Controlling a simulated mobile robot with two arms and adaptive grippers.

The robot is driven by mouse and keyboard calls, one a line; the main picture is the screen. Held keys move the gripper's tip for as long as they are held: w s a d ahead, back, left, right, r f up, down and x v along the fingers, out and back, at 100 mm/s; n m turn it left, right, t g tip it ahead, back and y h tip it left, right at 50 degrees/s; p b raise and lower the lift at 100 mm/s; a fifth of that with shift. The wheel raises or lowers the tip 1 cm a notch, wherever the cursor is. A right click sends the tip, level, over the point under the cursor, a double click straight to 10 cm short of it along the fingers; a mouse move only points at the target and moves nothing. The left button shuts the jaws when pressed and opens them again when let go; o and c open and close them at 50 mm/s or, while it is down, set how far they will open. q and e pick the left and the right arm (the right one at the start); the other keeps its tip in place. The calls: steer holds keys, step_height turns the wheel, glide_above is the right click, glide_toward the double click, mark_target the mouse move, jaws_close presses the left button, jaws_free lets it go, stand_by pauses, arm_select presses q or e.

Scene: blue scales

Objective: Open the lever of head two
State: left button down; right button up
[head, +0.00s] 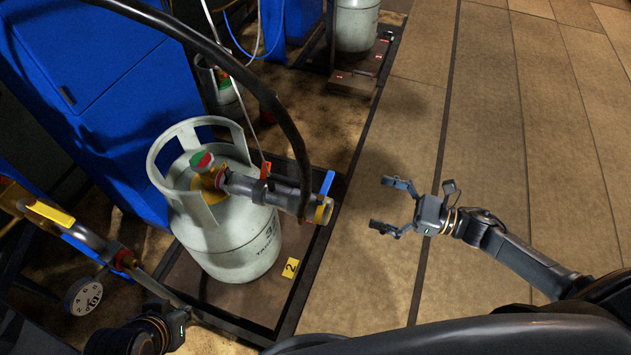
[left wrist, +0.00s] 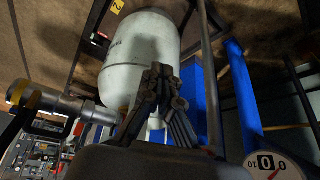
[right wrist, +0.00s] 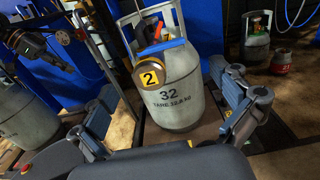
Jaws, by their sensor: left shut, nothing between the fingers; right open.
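Head two (head: 285,192) is a grey cylindrical filling head with a yellow ring at its end. It sits on the valve of the white gas cylinder (head: 235,245) marked 32. Its blue lever (head: 328,183) sticks up by the outer end. In the right wrist view the head's round end carries a yellow 2 label (right wrist: 150,78), with the blue lever (right wrist: 160,50) across its top. My right gripper (head: 388,206) is open and empty, right of the head and apart from it. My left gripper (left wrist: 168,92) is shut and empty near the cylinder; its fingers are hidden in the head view.
The cylinder stands on a dark scale platform (head: 208,290) with a yellow 2 plate (head: 290,267). A black hose (head: 250,80) arches over the head. A dial gauge (head: 83,296) and yellow bar are at left. A blue cabinet (head: 100,70) stands behind. The tiled floor at right is clear.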

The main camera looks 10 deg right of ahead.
mark_target(325, 185)
arm_select(q)
steer(key=w+t, duration=0.1)
steer(key=w+d+r+t, duration=0.1)
steer(key=w, duration=0.1)
steer(key=shift+w+d+r+b, duration=0.1)
steer(key=shift+w+d+b, duration=0.05)
steer(key=shift+b, duration=0.2)
arm_select(e)
steer(key=x, duration=1.2)
steer(key=shift+w+a, duration=0.2)
steer(key=shift+a, duration=0.1)
steer(key=shift+c, duration=0.2)
steer(key=c, duration=1.4)
steer(key=shift+c, duration=0.4)
